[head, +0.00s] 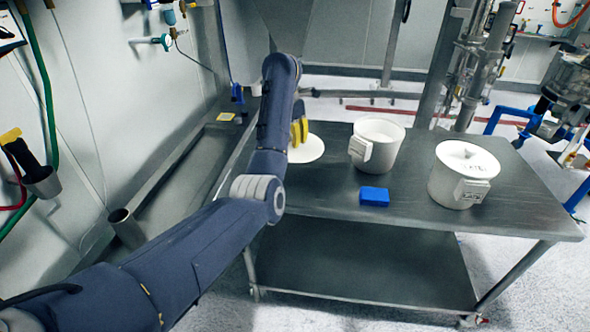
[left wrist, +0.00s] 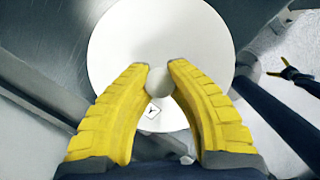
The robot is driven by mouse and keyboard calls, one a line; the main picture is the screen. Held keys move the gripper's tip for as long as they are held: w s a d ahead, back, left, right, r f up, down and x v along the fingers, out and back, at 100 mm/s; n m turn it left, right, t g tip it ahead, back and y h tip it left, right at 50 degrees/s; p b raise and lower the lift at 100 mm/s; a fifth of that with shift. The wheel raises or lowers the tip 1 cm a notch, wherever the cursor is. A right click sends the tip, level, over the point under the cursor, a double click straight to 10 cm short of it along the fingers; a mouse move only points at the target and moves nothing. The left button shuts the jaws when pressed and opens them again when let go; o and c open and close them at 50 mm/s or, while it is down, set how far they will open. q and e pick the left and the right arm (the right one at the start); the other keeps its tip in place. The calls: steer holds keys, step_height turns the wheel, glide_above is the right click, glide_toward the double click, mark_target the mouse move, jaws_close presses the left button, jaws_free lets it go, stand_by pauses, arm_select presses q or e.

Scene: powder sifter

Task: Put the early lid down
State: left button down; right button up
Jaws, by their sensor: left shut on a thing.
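My left gripper (head: 299,132) is shut on the knob of a round white lid (head: 309,150), over the left end of the metal table. In the left wrist view the yellow fingers (left wrist: 158,66) close around the knob from both sides, and the flat white lid (left wrist: 125,45) spreads beyond them, with a small diamond label on it. The lid looks level and close to the tabletop; I cannot tell whether it touches. A white bucket without a lid (head: 378,150) stands to its right. My right gripper does not show.
A lidded white bucket (head: 455,185) stands further right on the table (head: 420,228). A blue block (head: 374,197) lies in front of the open bucket. The front left of the tabletop is clear. Metal equipment with a blue frame (head: 510,118) stands behind at the right.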

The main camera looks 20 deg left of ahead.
arm_select(q)
steer(key=shift+s+f, duration=0.1)
steer(key=shift+f, duration=6.15)
steer(key=c, duration=1.3)
jaws_free()
steer(key=shift+r, duration=0.1)
